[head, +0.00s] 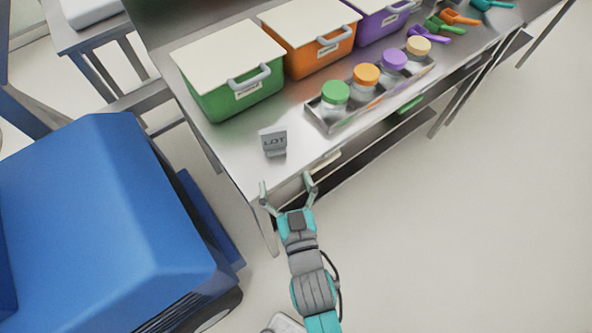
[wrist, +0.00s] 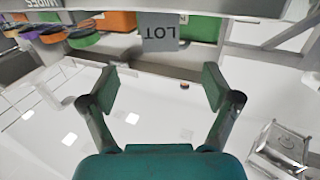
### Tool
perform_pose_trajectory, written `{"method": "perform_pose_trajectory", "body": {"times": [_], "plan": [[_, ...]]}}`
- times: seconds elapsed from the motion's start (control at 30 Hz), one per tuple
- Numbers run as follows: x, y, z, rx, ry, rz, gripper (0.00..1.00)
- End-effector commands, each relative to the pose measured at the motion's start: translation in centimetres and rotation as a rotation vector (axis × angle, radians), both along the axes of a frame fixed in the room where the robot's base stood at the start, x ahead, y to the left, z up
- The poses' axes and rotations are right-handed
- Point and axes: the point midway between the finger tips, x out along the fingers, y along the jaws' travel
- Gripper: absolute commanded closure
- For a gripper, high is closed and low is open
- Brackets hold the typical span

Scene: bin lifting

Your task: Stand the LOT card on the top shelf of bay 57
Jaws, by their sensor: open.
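The LOT card (head: 273,141) is a small grey card standing upright near the left front corner of the steel table. In the wrist view the LOT card (wrist: 159,32) shows upside down, beyond my fingertips. My gripper (head: 289,186) is open and empty at the table's front edge, just short of the card and apart from it. In the wrist view my gripper (wrist: 160,90) has its two fingers spread wide with nothing between them. I cannot make out a bay marked 57 or its top shelf in either view.
Green (head: 235,95), orange (head: 315,45) and purple (head: 380,16) bins with lids stand along the table's back. A steel tray (head: 327,124) of jars with coloured lids lies right of the card. Coloured scoops (head: 440,27) lie farther back. A large blue body (head: 100,215) stands left of the table.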

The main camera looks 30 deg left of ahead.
Motion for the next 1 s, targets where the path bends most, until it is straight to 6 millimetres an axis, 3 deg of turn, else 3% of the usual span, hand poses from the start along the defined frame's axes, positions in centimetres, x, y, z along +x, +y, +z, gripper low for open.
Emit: {"method": "perform_pose_trajectory", "body": {"times": [0.27,0.37,0.47,0.67,0.8,1.0], "plan": [[-0.1,-0.2,-0.1,-0.001,0.001,-0.002,0.12],[-0.1,-1.6,-0.7,-0.007,0.007,-0.020,0.12],[-0.2,-5.0,-2.0,-0.021,0.020,-0.064,0.12],[-2.2,-14.6,-4.9,-0.055,0.060,-0.201,0.12],[-4.9,-20.7,-6.0,-0.074,0.091,-0.302,0.12],[-9.9,-27.9,-6.3,-0.093,0.140,-0.449,0.12]]}}
